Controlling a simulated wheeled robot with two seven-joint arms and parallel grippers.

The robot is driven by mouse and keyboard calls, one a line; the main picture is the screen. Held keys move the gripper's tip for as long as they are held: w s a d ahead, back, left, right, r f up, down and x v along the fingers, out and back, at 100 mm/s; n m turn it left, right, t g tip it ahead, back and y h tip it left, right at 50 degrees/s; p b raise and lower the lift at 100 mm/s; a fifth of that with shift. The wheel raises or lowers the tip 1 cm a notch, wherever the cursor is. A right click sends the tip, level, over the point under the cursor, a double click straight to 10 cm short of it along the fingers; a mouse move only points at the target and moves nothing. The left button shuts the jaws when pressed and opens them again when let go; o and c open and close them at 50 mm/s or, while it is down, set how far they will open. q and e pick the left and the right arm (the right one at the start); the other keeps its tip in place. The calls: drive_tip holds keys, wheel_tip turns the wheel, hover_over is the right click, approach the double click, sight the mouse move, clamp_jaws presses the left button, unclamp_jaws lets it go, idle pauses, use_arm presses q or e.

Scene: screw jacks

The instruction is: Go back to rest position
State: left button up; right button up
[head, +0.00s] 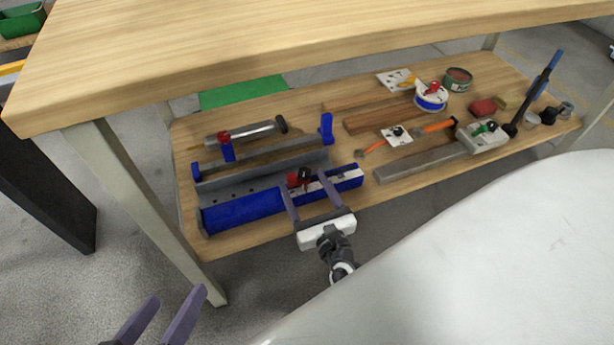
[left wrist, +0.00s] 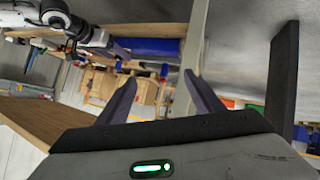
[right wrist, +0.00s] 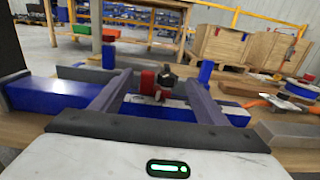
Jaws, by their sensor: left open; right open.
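My right gripper (head: 311,194) is open over the lower shelf's front edge, its fingers on either side of a small red and black part (head: 299,178) on a blue bar (head: 245,210). In the right wrist view the same red and black part (right wrist: 157,82) stands between the open fingers (right wrist: 155,92); I cannot tell whether they touch it. My left gripper (head: 172,305) is open and empty at the bottom left, above the floor, away from the shelf. In the left wrist view its fingers (left wrist: 158,85) have nothing between them.
The lower shelf (head: 270,225) holds tools, wooden blocks, a blue-white spool (head: 431,97) and a grey bar (head: 420,162). The tabletop (head: 250,40) hangs over it. A table leg (head: 140,200) stands between my grippers. The floor at lower left is clear.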

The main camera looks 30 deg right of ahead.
drive_tip(key=shift+s, duration=0.3)
drive_tip(key=shift+w, duration=0.1)
drive_tip(key=shift+r, duration=0.1)
